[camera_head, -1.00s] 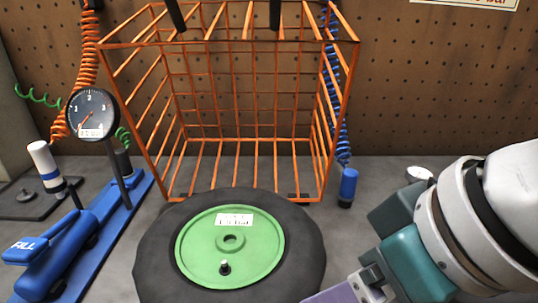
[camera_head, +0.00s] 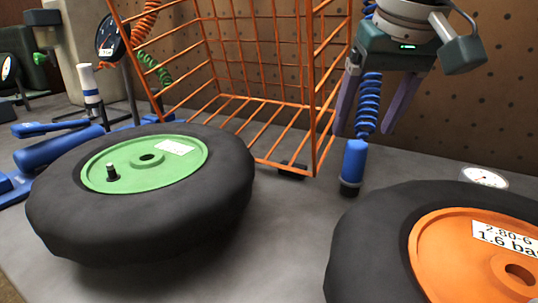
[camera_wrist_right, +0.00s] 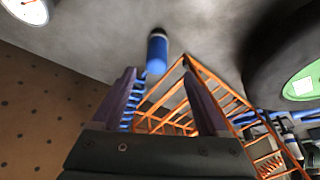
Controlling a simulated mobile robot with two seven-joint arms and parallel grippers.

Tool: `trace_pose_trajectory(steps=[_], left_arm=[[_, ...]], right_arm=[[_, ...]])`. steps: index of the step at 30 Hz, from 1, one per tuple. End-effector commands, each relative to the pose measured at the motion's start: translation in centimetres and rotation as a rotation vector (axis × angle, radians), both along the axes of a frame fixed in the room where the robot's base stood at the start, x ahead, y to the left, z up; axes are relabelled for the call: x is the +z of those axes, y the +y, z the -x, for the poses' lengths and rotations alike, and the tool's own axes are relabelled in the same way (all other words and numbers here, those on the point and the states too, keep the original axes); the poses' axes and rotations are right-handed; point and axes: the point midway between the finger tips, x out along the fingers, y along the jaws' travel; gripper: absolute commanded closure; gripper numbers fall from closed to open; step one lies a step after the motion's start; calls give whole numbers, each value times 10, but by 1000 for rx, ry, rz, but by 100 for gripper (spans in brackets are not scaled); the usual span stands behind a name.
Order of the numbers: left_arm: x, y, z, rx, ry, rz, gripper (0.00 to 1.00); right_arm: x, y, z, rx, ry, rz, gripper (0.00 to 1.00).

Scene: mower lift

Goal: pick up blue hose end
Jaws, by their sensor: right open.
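The blue hose end (camera_head: 354,166) is a blue cylinder with a black tip, hanging or standing upright just right of the orange cage's front corner. Its coiled blue hose (camera_head: 368,103) rises from it between the fingers of my right gripper (camera_head: 368,134). The gripper points down with its purple fingers apart, one on each side of the coil, above the cylinder. In the right wrist view the hose end (camera_wrist_right: 157,54) shows beyond the fingertips, between the open fingers (camera_wrist_right: 160,74). My left gripper is not in view.
The orange wire cage (camera_head: 316,100) stands close left of the gripper. A green-hubbed wheel (camera_head: 220,215) lies at left front and an orange-hubbed wheel (camera_head: 365,245) at right front. A small round gauge (camera_head: 484,178) lies behind the orange-hubbed wheel. Bare bench shows between the wheels.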

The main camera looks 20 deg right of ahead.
Motion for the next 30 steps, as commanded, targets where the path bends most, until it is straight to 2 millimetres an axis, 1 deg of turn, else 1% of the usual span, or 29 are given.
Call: trace_pose_trajectory(steps=[1,5,12,15,22,30], left_arm=[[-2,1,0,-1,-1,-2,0],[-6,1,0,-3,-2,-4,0],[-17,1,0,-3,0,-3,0],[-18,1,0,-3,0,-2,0],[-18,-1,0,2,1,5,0],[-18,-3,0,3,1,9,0]], right_arm=[[-6,-1,-2,0,0,0,23],[-16,-3,-6,1,-1,2,23],[-49,-10,-21,1,-1,2,23],[-55,-10,-24,3,-2,2,23],[-55,-10,-24,4,-2,2,23],[-55,-10,-24,4,-2,2,54]])
